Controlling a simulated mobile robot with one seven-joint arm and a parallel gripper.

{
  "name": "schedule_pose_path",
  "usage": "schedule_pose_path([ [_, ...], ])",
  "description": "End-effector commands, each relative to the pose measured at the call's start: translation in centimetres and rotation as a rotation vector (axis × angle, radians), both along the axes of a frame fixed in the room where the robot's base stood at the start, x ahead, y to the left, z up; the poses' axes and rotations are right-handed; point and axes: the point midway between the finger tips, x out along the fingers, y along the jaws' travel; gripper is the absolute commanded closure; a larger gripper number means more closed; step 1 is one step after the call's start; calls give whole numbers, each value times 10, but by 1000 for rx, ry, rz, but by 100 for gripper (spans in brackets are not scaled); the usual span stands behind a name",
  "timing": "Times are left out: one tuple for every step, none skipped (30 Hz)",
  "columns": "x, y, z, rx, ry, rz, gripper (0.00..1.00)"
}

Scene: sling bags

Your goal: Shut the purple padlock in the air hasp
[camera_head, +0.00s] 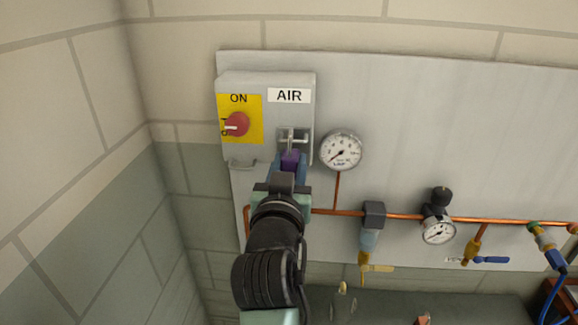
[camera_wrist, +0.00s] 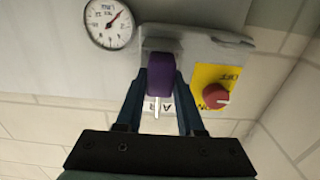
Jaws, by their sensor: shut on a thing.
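The purple padlock (camera_head: 291,161) is held between the fingers of my gripper (camera_head: 288,172), just in front of the AIR box's hasp (camera_head: 292,136). In the wrist view the padlock (camera_wrist: 161,74) is between the blue fingers of my gripper (camera_wrist: 160,95). The hasp is a metal piece on the box (camera_head: 262,80) below the AIR label. A pale metal rod shows by the padlock in the wrist view. I cannot tell whether the shackle passes through the hasp or is closed. My gripper hides the padlock's lower part in the head view.
A red knob (camera_head: 236,124) on a yellow plate is left of the hasp. A round gauge (camera_head: 341,151) is close to its right. A copper pipe (camera_head: 402,216) with valves and a second gauge (camera_head: 438,230) runs below. A side wall stands at left.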

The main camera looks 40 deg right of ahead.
Motion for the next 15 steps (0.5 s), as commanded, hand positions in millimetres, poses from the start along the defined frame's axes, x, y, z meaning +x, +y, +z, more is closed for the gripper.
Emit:
schedule_pose_path([
  [1, -2, 1, -1, -2, -1, 100],
  [2, -2, 1, -1, -2, -1, 100],
  [2, -3, 1, -1, -2, -1, 100],
  [3, -4, 1, -1, -3, -1, 100],
  [3, -5, 1, -1, -3, -1, 100],
  [4, -6, 1, -1, -3, -1, 100],
  [5, -6, 1, -2, -3, -1, 100],
  [5, -7, 1, -1, -2, -1, 100],
  [6, -8, 1, -1, -2, -1, 100],
  [7, -9, 1, -1, -2, -1, 100],
  [7, -9, 1, -2, -3, -1, 100],
  [8, -10, 1, -1, -3, -1, 100],
  [9, -11, 1, -1, -3, -1, 100],
  [9, -12, 1, -1, -3, -1, 100],
  [10, -12, 1, -1, -3, -1, 100],
])
